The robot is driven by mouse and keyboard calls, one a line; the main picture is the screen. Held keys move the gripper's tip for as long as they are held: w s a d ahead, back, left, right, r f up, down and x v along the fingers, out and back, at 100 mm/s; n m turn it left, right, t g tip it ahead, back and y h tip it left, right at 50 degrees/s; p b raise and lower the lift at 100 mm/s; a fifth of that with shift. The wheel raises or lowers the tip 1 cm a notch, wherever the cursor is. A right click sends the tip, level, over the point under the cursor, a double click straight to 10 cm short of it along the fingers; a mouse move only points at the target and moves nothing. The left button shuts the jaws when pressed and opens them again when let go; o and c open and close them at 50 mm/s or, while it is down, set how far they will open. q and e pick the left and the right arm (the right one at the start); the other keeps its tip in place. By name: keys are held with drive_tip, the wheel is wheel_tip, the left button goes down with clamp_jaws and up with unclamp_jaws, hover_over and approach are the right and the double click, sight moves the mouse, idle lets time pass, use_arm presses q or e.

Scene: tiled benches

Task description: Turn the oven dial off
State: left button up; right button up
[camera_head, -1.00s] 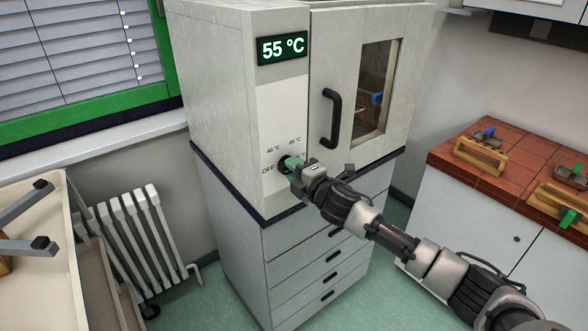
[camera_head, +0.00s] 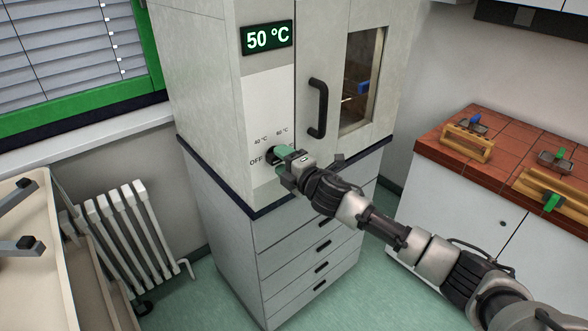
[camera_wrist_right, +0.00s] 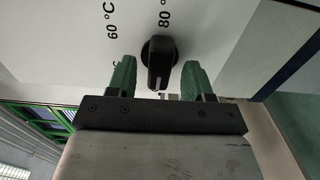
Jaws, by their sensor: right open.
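The oven (camera_head: 200,90) is a tall pale cabinet whose green display (camera_head: 267,38) reads 50 °C. Its black dial (camera_head: 270,155) sits low on the white front panel, with labels OFF, 40 °C and 60 °C around it. In the head view my right gripper (camera_head: 280,158) is at the dial and hides part of it. In the right wrist view my right gripper (camera_wrist_right: 157,72) is open, with a green finger on each side of the dial (camera_wrist_right: 158,60). A gap shows between each finger and the dial.
The oven's door handle (camera_head: 318,108) is just right of the panel. Drawers (camera_head: 300,275) are below. A white radiator (camera_head: 122,235) and a pale trolley (camera_head: 32,285) stand at left. Green floor is between.

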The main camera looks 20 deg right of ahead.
drive_tip(key=b+v, duration=0.2)
drive_tip(key=v, duration=0.8)
drive_tip(key=shift+d, duration=0.1)
